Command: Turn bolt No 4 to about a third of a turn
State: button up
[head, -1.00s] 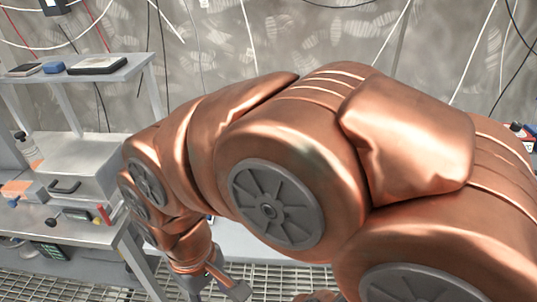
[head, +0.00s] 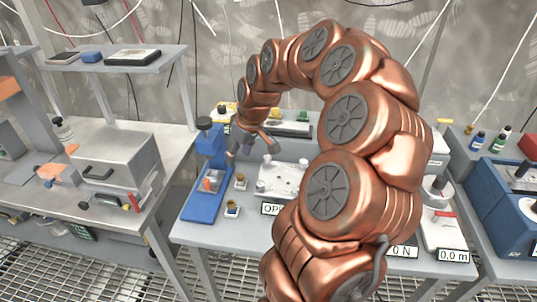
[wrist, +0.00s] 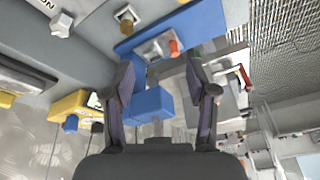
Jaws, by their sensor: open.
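A pale plate (head: 283,178) with several light knobs or bolt heads lies on the middle table in the head view, partly behind my arm. No number can be read, so I cannot tell which is bolt No 4. My gripper (head: 252,147) hangs above the table, between the plate and a blue stand (head: 207,168). In the wrist view my gripper (wrist: 160,62) is open. The blue stand's block (wrist: 152,102) shows beyond and between the fingers, apparently not held. A pale knob (wrist: 61,25) shows at the upper left.
Signs reading "OP…" and "0,0 m" (head: 452,255) are along the table's front edge. A left bench carries a grey box (head: 117,165). A blue case (head: 505,190) stands right. The floor is grating.

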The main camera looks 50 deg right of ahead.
jog(key=m+h, duration=0.1)
send_near(268, 157)
jog(key=f, duration=0.2)
jog(key=shift+t, duration=0.5)
jog(key=shift+p+x, duration=1.5)
jog(key=shift+x, duration=2.15)
jog(key=shift+a, duration=0.1)
grip_shut()
